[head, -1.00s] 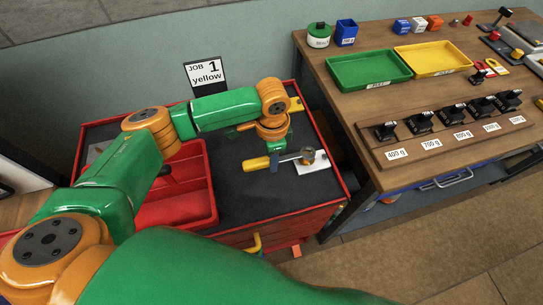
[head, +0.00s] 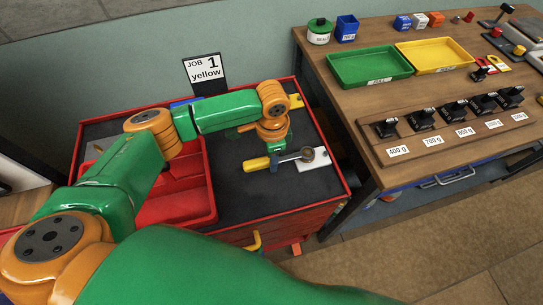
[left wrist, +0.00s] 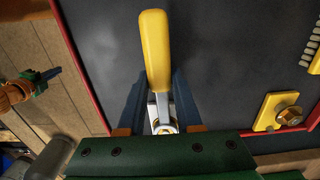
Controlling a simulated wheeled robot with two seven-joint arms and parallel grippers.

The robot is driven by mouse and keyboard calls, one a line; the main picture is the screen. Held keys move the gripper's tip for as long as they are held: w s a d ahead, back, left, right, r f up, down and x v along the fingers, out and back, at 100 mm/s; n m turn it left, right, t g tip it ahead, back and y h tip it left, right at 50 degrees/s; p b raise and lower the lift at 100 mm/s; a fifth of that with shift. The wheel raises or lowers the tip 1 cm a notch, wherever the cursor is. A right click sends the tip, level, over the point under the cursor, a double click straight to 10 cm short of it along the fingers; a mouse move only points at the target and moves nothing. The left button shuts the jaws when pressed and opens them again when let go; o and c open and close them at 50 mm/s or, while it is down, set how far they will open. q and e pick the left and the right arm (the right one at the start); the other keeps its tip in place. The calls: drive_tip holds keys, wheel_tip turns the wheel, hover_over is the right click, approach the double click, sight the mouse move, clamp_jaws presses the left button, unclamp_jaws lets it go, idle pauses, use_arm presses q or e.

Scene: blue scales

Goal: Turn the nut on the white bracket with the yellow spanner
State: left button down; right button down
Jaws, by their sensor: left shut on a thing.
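My left gripper (head: 276,158) is shut on the yellow spanner, whose yellow handle (head: 256,164) points left in the head view. The spanner's grey shaft reaches right to its head (head: 307,154), which lies over the white bracket (head: 318,164) and covers most of the nut. I cannot tell whether the head sits around the nut or just above it.
A yellow bracket (left wrist: 278,110) with a nut is on the dark cabinet top, also seen at the back (head: 296,101). A red tray (head: 207,205) stands left of the spanner. A wooden workbench (head: 350,105) with trays and weights is on the right.

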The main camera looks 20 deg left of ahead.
use_arm(q)
drive_tip(key=shift+f, duration=0.15)
drive_tip(key=shift+s+d+p, duration=0.1)
drive_tip(key=shift+s+p, duration=0.05)
drive_tip(key=shift+p, duration=0.4)
drive_tip(key=shift+s+d+n+p, duration=0.25)
drive_tip(key=shift+s+n+p, duration=0.05)
drive_tip(key=shift+n+p, duration=0.45)
drive_tip(key=shift+s+d+p, duration=0.15)
drive_tip(key=shift+p, duration=0.15)
